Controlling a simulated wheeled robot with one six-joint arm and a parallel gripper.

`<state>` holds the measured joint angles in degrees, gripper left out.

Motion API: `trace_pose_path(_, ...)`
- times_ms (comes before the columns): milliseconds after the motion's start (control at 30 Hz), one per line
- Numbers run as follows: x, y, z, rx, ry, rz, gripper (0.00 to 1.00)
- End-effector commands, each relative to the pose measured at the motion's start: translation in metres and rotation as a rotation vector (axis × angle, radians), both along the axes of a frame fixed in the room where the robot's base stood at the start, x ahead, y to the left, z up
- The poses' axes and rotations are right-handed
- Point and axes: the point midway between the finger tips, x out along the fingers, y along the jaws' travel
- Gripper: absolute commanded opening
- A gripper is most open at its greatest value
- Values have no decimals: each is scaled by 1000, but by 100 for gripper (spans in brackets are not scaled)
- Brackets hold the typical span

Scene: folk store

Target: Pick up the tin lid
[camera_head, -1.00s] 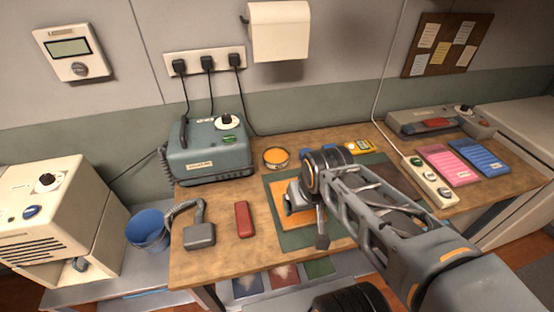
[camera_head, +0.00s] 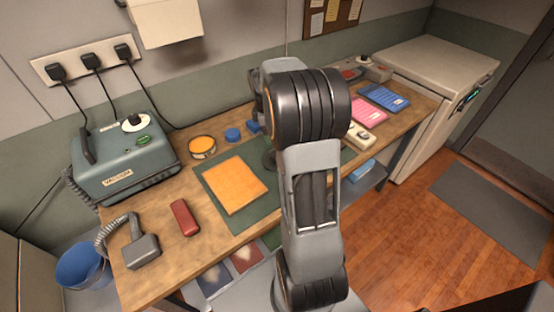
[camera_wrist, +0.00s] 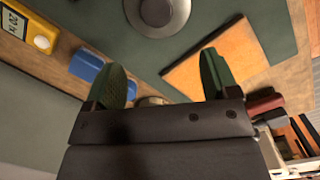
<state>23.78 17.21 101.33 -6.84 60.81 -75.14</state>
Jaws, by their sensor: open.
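A round grey disc with a raised centre, which looks like the tin lid (camera_wrist: 158,14), lies on the dark green mat (camera_wrist: 100,22). It is cut by the top edge of the wrist view. The head view hides the fingers behind my arm. An open tin with orange contents (camera_head: 202,147) stands left of the disc.
An orange sheet (camera_head: 235,184) lies on the mat. Blue pieces (camera_head: 233,135) sit near the tin, and a yellow device (camera_wrist: 38,30) is at the wrist view's left. A vacuum unit (camera_head: 125,155) and red block (camera_head: 184,217) stand left. Pink and blue pads lie right.

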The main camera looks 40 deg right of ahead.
Motion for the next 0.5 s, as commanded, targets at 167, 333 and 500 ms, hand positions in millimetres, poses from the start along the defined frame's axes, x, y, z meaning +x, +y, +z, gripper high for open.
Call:
trace_pose_path(167,7,-5,14,-13,19,278,80)
trace_pose_path(333,5,-4,10,-6,40,395,80)
trace_pose_path(500,4,-7,-16,-3,45,417,80)
